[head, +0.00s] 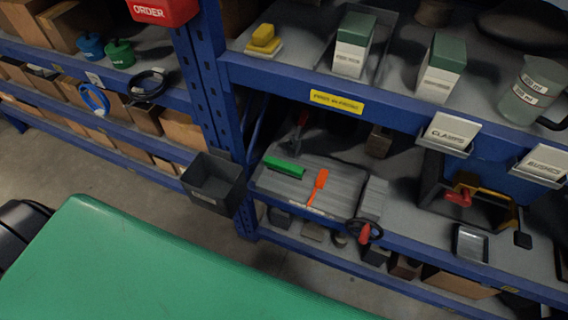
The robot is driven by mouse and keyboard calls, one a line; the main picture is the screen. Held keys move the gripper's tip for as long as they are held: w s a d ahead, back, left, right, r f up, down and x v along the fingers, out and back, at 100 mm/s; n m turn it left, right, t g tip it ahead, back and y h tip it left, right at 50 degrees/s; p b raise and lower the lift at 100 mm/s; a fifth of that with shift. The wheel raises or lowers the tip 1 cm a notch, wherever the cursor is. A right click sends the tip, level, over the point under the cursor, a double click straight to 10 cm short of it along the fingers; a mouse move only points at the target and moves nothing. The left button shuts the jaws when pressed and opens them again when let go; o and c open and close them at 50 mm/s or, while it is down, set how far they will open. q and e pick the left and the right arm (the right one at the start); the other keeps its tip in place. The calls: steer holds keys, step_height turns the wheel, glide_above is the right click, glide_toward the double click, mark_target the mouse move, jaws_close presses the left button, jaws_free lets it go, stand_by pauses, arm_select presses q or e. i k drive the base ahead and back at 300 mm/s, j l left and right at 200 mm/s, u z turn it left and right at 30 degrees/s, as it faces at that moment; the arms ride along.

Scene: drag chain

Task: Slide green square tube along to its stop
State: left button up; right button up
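A short bright green bar (284,167), which looks like the green square tube, lies near the back left of a grey slatted board (338,181) on the middle shelf. Its stop cannot be made out at this size. An orange piece (318,187) with a narrow end lies on the same board, to the right of the bar and apart from it. Neither of my grippers is in view, and nothing is touching the green bar.
A large green surface (130,265) fills the lower left foreground. A dark bin (213,183) hangs at the blue rack post (212,85), left of the board. A black handwheel with a red knob (364,233) is at the shelf's front edge. The upper shelf overhangs the board's back.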

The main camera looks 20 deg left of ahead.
mark_target(282, 165)
steer(key=l+u, duration=0.15)
steer(key=l, duration=0.25)
steer(key=k+l+u, duration=0.15)
steer(key=l, duration=0.25)
steer(key=l+u, duration=0.15)
steer(key=l, duration=0.25)
steer(key=k+l+u, duration=0.1)
steer(key=l, duration=0.25)
steer(key=k, duration=0.05)
